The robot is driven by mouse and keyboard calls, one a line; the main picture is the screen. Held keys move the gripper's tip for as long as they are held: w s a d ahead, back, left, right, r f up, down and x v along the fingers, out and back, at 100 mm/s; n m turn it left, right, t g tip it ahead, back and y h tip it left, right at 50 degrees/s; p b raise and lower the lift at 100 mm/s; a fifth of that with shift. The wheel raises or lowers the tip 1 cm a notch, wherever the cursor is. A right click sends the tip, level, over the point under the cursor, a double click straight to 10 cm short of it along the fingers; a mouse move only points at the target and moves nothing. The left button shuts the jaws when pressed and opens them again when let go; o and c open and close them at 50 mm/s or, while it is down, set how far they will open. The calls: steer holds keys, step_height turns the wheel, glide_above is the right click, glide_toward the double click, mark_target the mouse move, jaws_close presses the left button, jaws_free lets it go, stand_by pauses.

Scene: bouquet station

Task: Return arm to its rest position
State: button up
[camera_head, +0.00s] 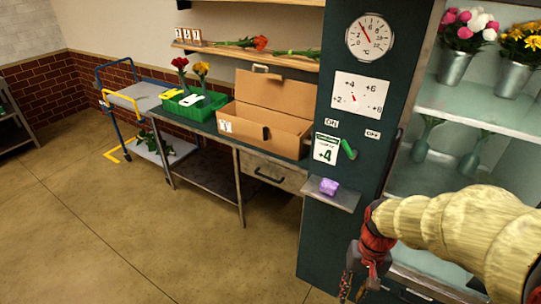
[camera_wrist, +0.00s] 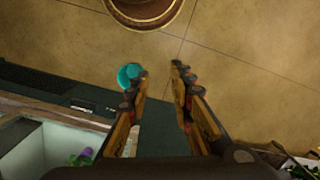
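My gripper (camera_wrist: 160,75) points down in the wrist view, its two fingers apart with nothing between them. Tan floor and a dark green cabinet edge show below it. In the head view my gripper (camera_head: 360,284) hangs at the lower right, in front of the refrigerated cabinet. My arm, in a yellowish sleeve, reaches in from the right edge. A teal round thing (camera_wrist: 129,74) shows beside the left finger in the wrist view; I cannot tell whether they touch.
The cabinet shelf (camera_head: 480,104) carries flower buckets close to my arm. A small ledge (camera_head: 332,194) holds a purple item (camera_head: 329,187). A workbench (camera_head: 215,126) bears a green crate (camera_head: 195,104) and a cardboard box (camera_head: 266,120). A trolley (camera_head: 130,100) stands left.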

steer(key=s+a+r+n+t+h+b, duration=0.1)
steer(key=s+r+t, duration=0.5)
steer(key=r, duration=0.8)
steer(key=a+n+t+b, duration=0.1)
steer(key=b, duration=0.1)
steer(key=shift+s+r+b, duration=0.2)
steer(key=shift+s+b, duration=0.1)
steer(key=shift+s, duration=0.1)
